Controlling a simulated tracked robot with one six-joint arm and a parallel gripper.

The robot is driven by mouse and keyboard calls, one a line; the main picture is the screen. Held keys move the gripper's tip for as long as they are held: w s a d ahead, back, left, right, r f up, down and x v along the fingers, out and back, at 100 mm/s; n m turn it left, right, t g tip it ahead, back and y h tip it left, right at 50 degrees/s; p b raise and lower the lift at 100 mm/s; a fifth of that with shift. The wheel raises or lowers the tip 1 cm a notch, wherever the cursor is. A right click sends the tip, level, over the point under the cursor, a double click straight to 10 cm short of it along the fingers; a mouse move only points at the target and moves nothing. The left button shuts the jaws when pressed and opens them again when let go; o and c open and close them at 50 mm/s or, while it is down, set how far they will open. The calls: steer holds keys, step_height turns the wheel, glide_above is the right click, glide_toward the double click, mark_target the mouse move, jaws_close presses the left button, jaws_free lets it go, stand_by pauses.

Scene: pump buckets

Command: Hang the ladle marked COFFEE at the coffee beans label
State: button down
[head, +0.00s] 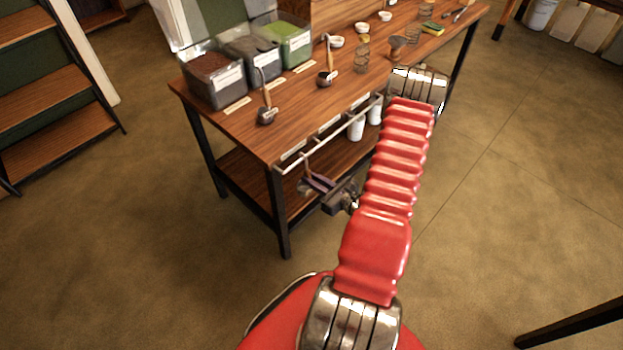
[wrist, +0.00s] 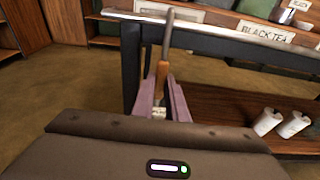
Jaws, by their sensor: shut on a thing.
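My gripper (head: 319,186) is just below the near end of the metal rail (head: 330,136) on the table's front. In the wrist view its two purple fingers (wrist: 160,104) are shut on a ladle. The ladle (wrist: 162,76) has a wooden handle and a grey metal stem that rises across the rail (wrist: 220,40). I cannot tell whether its top is over the rail or only in front of it. A small tag shows between the fingers, too small to read. A label (wrist: 170,12) stands behind the stem, its words unreadable; the label to its right reads BLACK TEA (wrist: 265,33).
The wooden table (head: 295,118) carries bins of brown (head: 214,78), dark and green contents. Two other ladles (head: 266,114) (head: 326,77) lie on it. White cups (head: 356,127) are under the rail farther along. A table leg (head: 279,215) is close to my gripper; the floor in front is clear.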

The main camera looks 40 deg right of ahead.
steer(key=c, duration=1.7)
jaws_free()
steer(key=shift+s+d+r, duration=0.1)
steer(key=shift+s+r, duration=0.35)
steer(key=shift+s, duration=1.8)
steer(key=shift+s+d+r, duration=0.1)
steer(key=shift+s+r, duration=0.35)
steer(key=shift+s, duration=1.8)
steer(key=shift+s+r, duration=0.45)
steer(key=shift+s, duration=1.8)
